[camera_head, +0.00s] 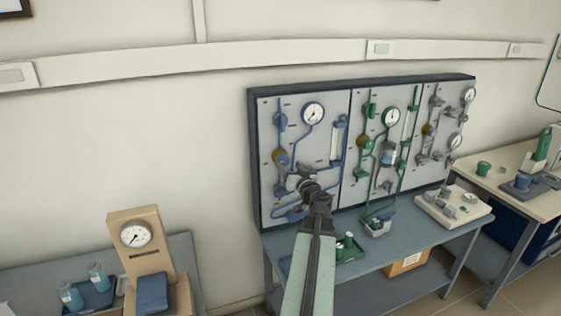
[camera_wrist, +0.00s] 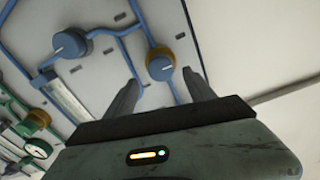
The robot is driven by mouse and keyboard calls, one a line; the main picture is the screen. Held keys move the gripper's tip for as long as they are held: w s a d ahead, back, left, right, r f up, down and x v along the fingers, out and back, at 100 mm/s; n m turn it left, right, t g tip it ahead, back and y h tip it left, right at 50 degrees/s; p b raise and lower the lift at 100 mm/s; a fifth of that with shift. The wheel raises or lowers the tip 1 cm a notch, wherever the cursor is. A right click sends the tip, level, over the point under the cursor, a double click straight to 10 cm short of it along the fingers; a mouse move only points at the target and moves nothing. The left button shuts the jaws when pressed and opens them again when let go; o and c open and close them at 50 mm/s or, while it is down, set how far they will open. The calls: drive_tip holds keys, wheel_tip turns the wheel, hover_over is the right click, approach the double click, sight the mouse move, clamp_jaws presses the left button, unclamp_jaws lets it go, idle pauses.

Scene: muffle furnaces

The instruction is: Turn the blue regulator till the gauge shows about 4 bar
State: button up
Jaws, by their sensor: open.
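The blue regulator, a round blue knob on a brass-coloured body, is on the left section of the wall panel in the head view (camera_head: 280,158). It also shows in the wrist view (camera_wrist: 160,67), between and beyond my two fingers. My gripper (camera_wrist: 160,77) is open and empty, facing the panel. In the head view my gripper (camera_head: 298,178) is just below and right of the regulator. I cannot tell how far the fingertips are from the knob. The white gauge (camera_head: 313,114) is above right of the regulator; its reading is too small to tell.
Another blue knob (camera_wrist: 70,45) and blue pipes lie beside the regulator. A green-piped section with its own gauge (camera_head: 391,117) is to the right. A bench (camera_head: 385,255) stands below the panel. Bare wall is left of the panel.

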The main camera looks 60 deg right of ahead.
sight(284, 160)
drive_tip(key=x, duration=0.5)
drive_tip(key=shift+w+d, duration=0.1)
drive_tip(key=shift+w, duration=0.25)
drive_tip(key=shift+s, duration=0.1)
drive_tip(key=c, duration=1.3)
drive_tip(key=shift+c, duration=0.3)
